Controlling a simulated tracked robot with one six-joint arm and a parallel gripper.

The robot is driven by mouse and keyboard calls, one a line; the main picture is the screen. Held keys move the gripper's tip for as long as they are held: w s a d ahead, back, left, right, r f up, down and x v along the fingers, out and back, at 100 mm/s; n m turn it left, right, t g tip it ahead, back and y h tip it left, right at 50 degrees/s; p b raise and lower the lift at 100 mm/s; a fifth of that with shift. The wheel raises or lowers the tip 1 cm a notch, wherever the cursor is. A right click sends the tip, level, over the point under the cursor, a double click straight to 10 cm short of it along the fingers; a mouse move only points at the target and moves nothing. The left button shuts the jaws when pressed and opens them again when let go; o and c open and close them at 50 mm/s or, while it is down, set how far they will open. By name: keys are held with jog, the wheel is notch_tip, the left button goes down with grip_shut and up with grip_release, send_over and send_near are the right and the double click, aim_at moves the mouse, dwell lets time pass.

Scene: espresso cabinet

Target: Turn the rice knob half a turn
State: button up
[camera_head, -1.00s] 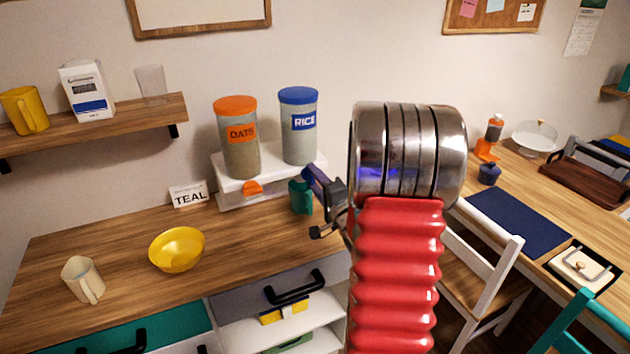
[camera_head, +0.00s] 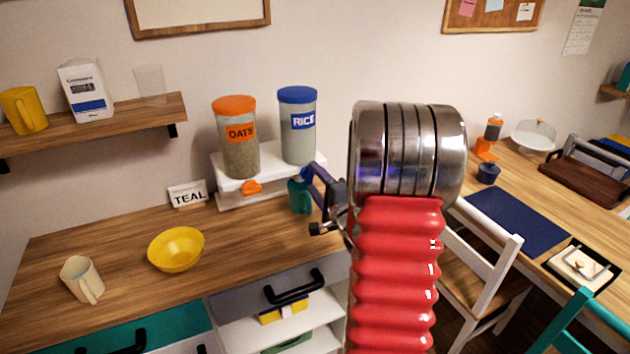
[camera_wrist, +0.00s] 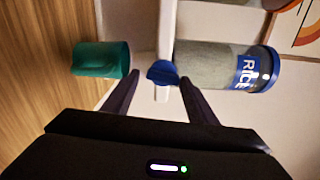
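The rice jar (camera_head: 298,142) has a blue lid and a blue RICE label and stands on the white dispenser stand (camera_head: 238,184). The blue rice knob (camera_wrist: 162,73) shows below the jar in the wrist view, with a white spout beside it; in the head view only a blue bit of it (camera_head: 307,173) shows. My gripper (camera_wrist: 160,80) is open, its two dark fingers on either side of the knob. The right fingertip looks close to the knob; I cannot tell whether it touches. In the head view my gripper (camera_head: 314,170) is partly hidden by my arm.
A teal cup (camera_head: 300,197) stands below the knob, close to my fingers. The oats jar (camera_head: 239,140) with its orange knob (camera_head: 251,187) is to the left. A TEAL card (camera_head: 188,194), yellow bowl (camera_head: 176,249) and cream mug (camera_head: 82,279) are on the counter.

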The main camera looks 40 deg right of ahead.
jog(key=shift+o, duration=0.7)
jog(key=shift+r, duration=0.15)
jog(key=shift+a, duration=0.1)
jog(key=shift+s+a, duration=0.1)
jog(key=shift+s, duration=0.25)
jog(key=v, duration=1.3)
jog(key=shift+c, duration=0.2)
